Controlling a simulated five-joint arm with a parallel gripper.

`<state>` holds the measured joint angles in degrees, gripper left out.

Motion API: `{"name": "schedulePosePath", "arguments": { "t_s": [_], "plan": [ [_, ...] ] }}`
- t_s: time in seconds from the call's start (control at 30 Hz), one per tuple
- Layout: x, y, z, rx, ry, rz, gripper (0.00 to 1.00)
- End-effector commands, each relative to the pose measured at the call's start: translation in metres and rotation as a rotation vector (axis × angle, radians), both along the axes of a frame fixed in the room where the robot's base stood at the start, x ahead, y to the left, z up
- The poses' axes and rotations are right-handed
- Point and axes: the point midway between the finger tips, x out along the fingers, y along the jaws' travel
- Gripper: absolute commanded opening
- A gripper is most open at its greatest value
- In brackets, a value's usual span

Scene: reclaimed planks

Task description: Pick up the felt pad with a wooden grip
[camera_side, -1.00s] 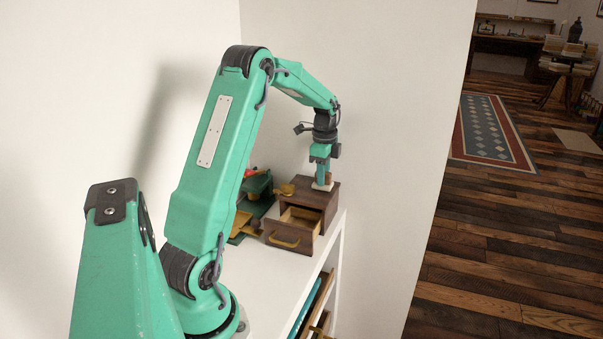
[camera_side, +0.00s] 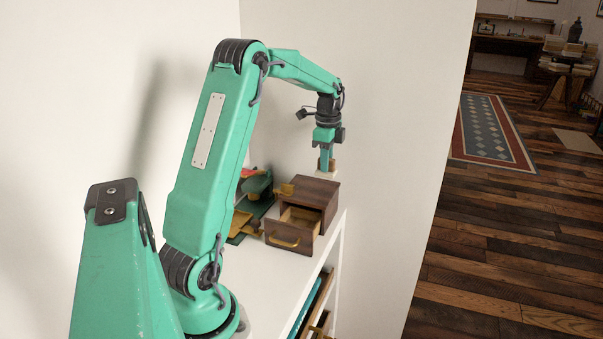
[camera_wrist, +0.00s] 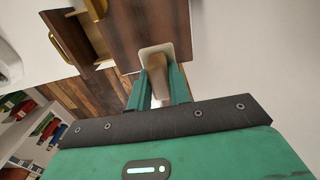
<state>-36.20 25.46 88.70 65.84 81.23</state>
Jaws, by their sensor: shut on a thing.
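The felt pad with a wooden grip is a pale, flat pad (camera_wrist: 150,51) with a brown wooden block on it. In the wrist view my gripper (camera_wrist: 158,80) is shut on the wooden grip, one finger on each side. In the side view my gripper (camera_side: 327,160) points straight down, and the pad (camera_side: 326,174) hangs under it, just above the top of a small dark wooden drawer box (camera_side: 318,188). The fingers hide part of the grip.
The box's drawer (camera_side: 291,238) stands pulled open toward the front, with a brass handle. Green and brass items (camera_side: 256,190) stand left of the box on the white shelf top (camera_side: 262,277). A white wall is close behind and to the right.

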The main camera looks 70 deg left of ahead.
Motion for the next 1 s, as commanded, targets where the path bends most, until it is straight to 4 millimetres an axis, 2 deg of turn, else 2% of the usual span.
{"name": "schedulePosePath", "arguments": {
  "t_s": [0.3, 0.5, 0.7, 1.0],
  "plan": [
    [0.007, -0.058, 0.034, 0.001, -0.002, -0.004, 0.0],
    [0.01, -0.085, 0.051, 0.001, -0.002, -0.003, 0.0],
    [0.012, -0.1, 0.059, 0.001, -0.001, -0.001, 0.0],
    [0.012, -0.103, 0.061, 0.0, 0.0, 0.001, 0.0]
  ]
}}
